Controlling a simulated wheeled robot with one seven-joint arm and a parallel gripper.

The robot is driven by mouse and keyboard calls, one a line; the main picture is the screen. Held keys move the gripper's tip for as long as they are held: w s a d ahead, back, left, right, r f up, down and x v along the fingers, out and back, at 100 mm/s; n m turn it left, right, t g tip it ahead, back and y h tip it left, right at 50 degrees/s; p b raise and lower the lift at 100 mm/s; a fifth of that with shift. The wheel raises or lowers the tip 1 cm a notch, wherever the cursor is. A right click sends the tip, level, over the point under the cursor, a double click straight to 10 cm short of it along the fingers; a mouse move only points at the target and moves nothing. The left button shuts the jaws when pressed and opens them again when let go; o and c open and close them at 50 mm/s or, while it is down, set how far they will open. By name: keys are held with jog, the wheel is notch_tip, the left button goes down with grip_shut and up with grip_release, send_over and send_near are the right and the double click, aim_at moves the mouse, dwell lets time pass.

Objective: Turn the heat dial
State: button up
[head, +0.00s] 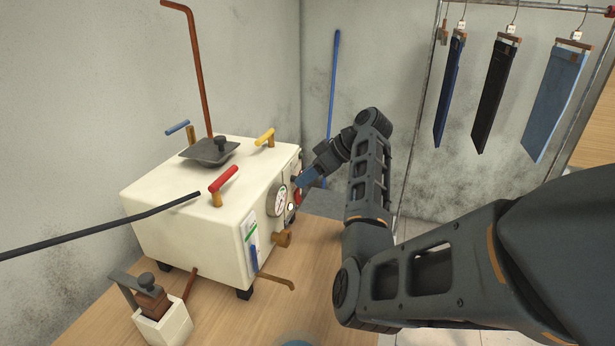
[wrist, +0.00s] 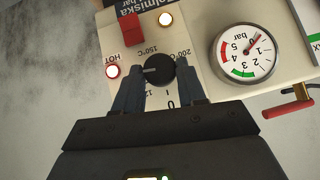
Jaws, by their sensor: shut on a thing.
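The heat dial (wrist: 158,70) is a round black knob with a pale pointer line, on a light panel marked with temperatures such as 150°C and 200°C. In the wrist view its pointer lies toward the left. My gripper (wrist: 160,88) has its two fingers on either side of the dial and is shut on it. In the head view my gripper (head: 304,179) reaches the front of the cream machine (head: 165,215) from the right. The dial is hidden there.
A pressure gauge (wrist: 243,54) sits right of the dial, with a red-handled valve (wrist: 289,108) below it. A red switch (wrist: 131,30) and a lit HOT lamp (wrist: 113,71) are close by. A black rod (head: 110,225) crosses at left. Trousers (head: 492,95) hang on a rack at right.

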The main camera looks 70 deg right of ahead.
jog(key=shift+d+f+m+y, duration=0.15)
jog(key=shift+m+y, duration=0.3)
jog(key=shift+y, duration=0.4)
jog(key=shift+d+f+m+y, duration=0.15)
jog(key=shift+m+y, duration=0.3)
jog(key=shift+y, duration=0.4)
jog(key=shift+r, duration=0.1)
jog(key=o, duration=1)
jog(key=shift+r, duration=0.1)
jog(key=shift+v, duration=3.8)
jog(key=shift+d, duration=0.1)
